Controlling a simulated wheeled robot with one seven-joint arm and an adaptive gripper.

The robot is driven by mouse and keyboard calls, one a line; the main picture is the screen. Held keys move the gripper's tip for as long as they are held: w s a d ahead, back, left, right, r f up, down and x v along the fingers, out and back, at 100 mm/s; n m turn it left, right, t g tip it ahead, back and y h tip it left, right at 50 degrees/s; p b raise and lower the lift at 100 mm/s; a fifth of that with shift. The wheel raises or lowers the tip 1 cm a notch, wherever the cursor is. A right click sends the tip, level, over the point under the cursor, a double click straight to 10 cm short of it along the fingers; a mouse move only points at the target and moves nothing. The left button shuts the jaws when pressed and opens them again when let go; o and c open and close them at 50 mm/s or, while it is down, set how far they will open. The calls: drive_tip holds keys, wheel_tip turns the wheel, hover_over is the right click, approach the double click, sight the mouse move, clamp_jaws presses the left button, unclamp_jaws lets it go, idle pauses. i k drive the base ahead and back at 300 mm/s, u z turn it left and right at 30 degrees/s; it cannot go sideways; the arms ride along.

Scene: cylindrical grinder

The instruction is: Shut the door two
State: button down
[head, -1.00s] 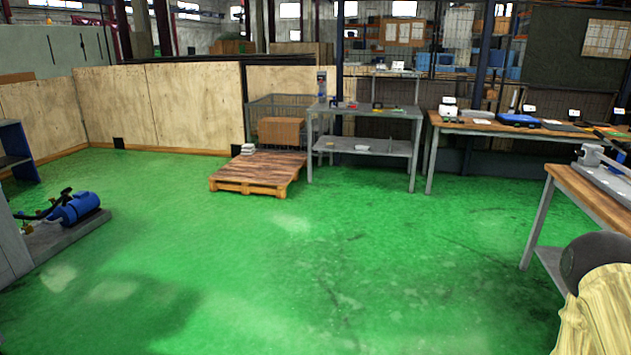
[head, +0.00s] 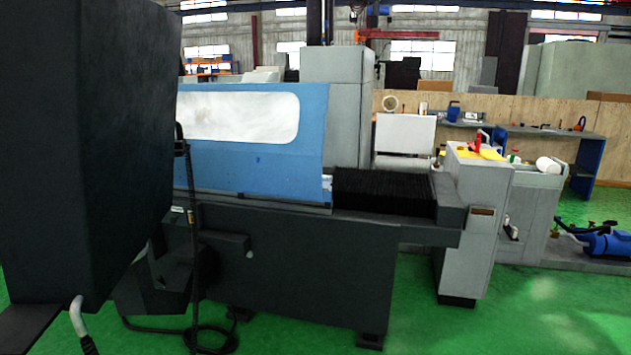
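A cylindrical grinder stands in the middle of the head view, with a dark grey base (head: 300,265). A blue sliding door (head: 255,165) with a pale window covers its visible upper part. A dark handle (head: 179,133) shows near the door's left side. To the right of the door, black bellows (head: 383,193) lie exposed. A large dark box (head: 85,140) in the foreground hides the left part of the machine, so I cannot see any other door or how far this one is shut. My gripper is not in view.
A grey cabinet (head: 475,225) stands at the machine's right end. A blue motor pump (head: 608,243) sits at the far right. A bent metal handle (head: 77,315) and cables (head: 205,335) are low at the left. Green floor (head: 540,310) is free at the lower right.

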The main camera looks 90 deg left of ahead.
sight(254, 116)
drive_tip(key=u, duration=3.4)
drive_tip(key=i, duration=1.2)
